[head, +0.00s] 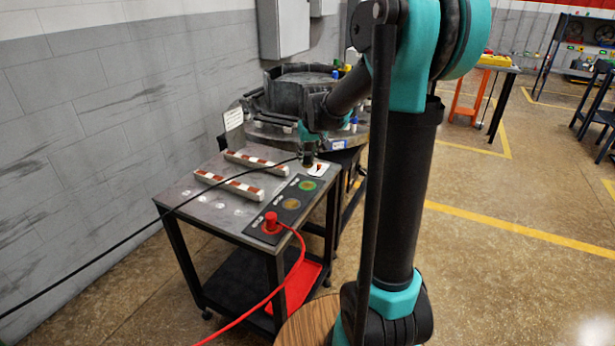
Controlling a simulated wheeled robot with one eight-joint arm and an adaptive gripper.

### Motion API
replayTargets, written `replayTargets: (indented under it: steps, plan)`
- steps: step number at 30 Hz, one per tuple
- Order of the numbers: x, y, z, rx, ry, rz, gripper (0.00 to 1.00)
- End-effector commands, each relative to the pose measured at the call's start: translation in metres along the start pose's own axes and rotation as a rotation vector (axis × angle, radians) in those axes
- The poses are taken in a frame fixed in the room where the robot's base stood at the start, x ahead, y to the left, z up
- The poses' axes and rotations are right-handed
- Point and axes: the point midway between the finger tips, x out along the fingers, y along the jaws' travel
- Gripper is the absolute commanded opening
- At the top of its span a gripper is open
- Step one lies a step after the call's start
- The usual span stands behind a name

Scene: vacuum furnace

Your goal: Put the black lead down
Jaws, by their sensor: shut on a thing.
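The black lead (165,213) runs as a thin black cable from the lower left up to its dark plug end (307,159) above the back right corner of the cart top. My gripper (308,146) points down there and is shut on the black lead's end. The fingers are small and partly hidden by my arm. I cannot tell whether the plug touches the surface below it. Just under it is a white patch with a red mark (317,169).
The cart (215,215) carries two striped bars (228,186) and a dark panel with green (307,185) and yellow (290,203) spots. A red plug (270,221) stands at its front end, with a red lead (282,285) trailing down. A round furnace part (300,95) stands behind.

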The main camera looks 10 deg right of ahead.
Motion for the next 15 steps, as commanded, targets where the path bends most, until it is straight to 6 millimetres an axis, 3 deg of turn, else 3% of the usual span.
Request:
replayTargets:
  steps: [3, 15]
  plan:
    - [0.023, 0.0, 0.009, 0.0, 0.0, 0.0, 0.0]
    - [0.063, 0.0, 0.025, 0.0, 0.0, 0.0, 0.0]
